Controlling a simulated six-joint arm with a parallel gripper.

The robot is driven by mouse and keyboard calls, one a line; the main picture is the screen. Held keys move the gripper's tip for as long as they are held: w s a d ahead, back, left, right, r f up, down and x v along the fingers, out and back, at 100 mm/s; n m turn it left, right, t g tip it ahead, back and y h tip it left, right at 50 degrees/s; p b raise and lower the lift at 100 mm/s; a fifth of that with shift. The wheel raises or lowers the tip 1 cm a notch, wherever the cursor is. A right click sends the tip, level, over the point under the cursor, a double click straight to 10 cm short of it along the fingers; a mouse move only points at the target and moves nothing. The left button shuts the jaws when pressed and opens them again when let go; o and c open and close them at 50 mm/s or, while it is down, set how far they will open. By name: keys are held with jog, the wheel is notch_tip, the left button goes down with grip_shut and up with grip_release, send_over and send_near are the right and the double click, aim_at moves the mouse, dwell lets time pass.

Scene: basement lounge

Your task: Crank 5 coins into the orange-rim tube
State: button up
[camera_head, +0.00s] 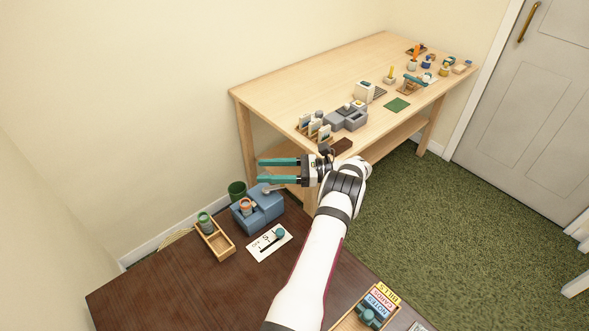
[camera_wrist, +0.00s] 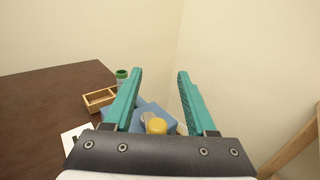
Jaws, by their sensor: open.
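A blue box-shaped machine (camera_head: 264,212) stands on the dark table, with a grey crank-like part (camera_head: 272,188) on top. An orange-rim tube (camera_head: 245,204) sits at its front left. A green-rim tube (camera_head: 204,219) stands in a wooden tray (camera_head: 224,252) left of the machine. My gripper (camera_head: 262,171) is open and empty, pointing left above the machine's back. In the wrist view the blue machine (camera_wrist: 166,118) lies beyond the open fingers, with a yellow knob (camera_wrist: 156,126) and a grey round part. No coins can be made out.
A white card marked OFF with a dark lever shape (camera_head: 270,242) lies before the machine. A green bin (camera_head: 237,190) stands behind it. A labelled tray (camera_head: 347,320) is at the front right. A light wood table (camera_head: 300,88) holds several small items. The dark table's left front is clear.

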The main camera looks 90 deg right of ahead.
jog(key=s+a+r, duration=0.4)
jog(key=s+r, duration=0.3)
jog(key=s, duration=0.3)
jog(key=shift+s+a+r, duration=0.3)
jog(key=shift+s, duration=0.05)
jog(key=w+a+f+m+g+h, duration=0.1)
jog(key=a+f+m+g+h, duration=0.25)
jog(key=f+m+h, duration=0.35)
jog(key=a+f+m+g+h, duration=0.2)
jog(key=f+m+g+h, duration=0.25)
jog(key=h, duration=0.45)
jog(key=shift+m, duration=0.25)
jog(key=x, duration=1.5)
jog(key=shift+d+r, duration=0.25)
jog(key=shift+d, duration=0.1)
grip_shut()
